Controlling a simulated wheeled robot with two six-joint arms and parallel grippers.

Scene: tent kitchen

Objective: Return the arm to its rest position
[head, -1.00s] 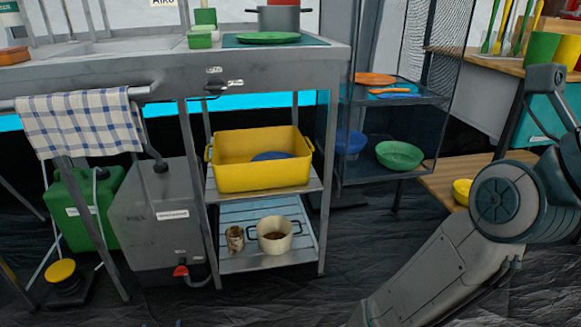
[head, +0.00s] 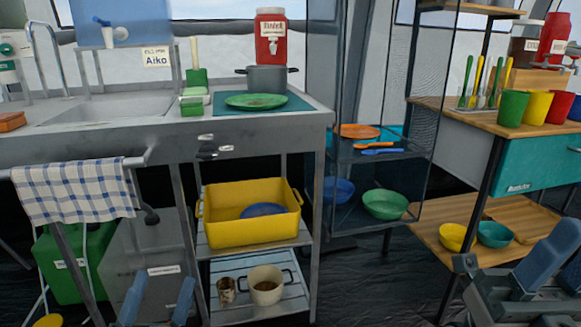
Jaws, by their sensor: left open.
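My left gripper (head: 161,292) shows at the bottom edge of the head view, left of centre. Its two blue-grey fingers point up and stand apart, with nothing visible between them. It appears in front of the grey box under the sink unit. Grey and blue parts of my right arm (head: 530,285) fill the lower right corner. They are cut off by the frame, and how its jaws stand is unclear.
The metal sink unit (head: 170,146) has a checked towel (head: 72,190) on its rail. A yellow tub (head: 240,228) and a cream pot (head: 266,287) stand on its shelves. A mesh rack (head: 372,156) and a wooden-topped table (head: 457,112) stand to the right.

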